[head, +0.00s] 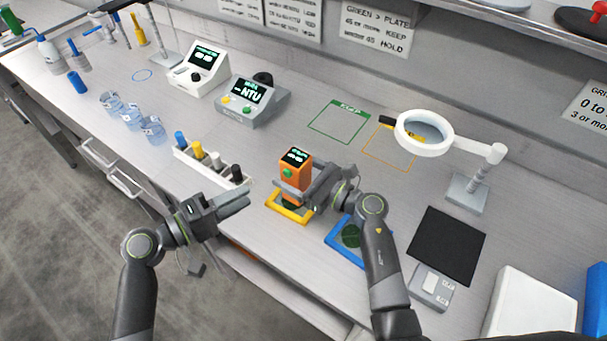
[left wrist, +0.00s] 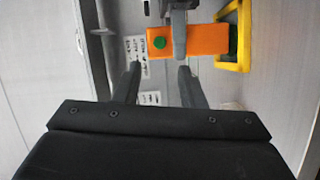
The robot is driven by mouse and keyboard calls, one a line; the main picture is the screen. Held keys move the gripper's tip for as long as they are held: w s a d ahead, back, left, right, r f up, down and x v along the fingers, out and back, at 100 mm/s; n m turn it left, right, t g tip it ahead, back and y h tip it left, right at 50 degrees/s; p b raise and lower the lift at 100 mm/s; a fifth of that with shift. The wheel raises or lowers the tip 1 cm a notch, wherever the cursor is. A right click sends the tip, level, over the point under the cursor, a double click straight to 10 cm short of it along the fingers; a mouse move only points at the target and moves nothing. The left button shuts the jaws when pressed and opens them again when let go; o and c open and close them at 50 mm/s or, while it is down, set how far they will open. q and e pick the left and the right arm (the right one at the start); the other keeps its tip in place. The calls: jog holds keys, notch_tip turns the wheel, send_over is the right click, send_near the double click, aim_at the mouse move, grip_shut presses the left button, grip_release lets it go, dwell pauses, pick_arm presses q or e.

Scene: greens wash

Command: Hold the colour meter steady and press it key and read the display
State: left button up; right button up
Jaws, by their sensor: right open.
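The orange colour meter (head: 300,168) stands upright at the yellow frame (head: 291,215), with a lit display (head: 296,156) on top and a green key (head: 287,173) on its side. The display digits are too small to read. My right gripper (head: 308,190) is open at the meter's body from the right; I cannot tell whether its fingers touch it. My left gripper (head: 240,199) is open and empty, left of the meter and apart from it. In the left wrist view the meter (left wrist: 208,40) and green key (left wrist: 158,42) lie beyond my left fingertips, with a grey right finger across the meter.
A white rack (head: 214,172) of coloured pens stands just behind my left gripper. A blue frame (head: 345,252) with a green disc lies below my right wrist. A ring magnifier (head: 424,132) stands at the right. A grey NTU meter (head: 250,102) stands behind.

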jog(key=c, duration=1.1)
pick_arm(q)
grip_shut()
dwell(1.0)
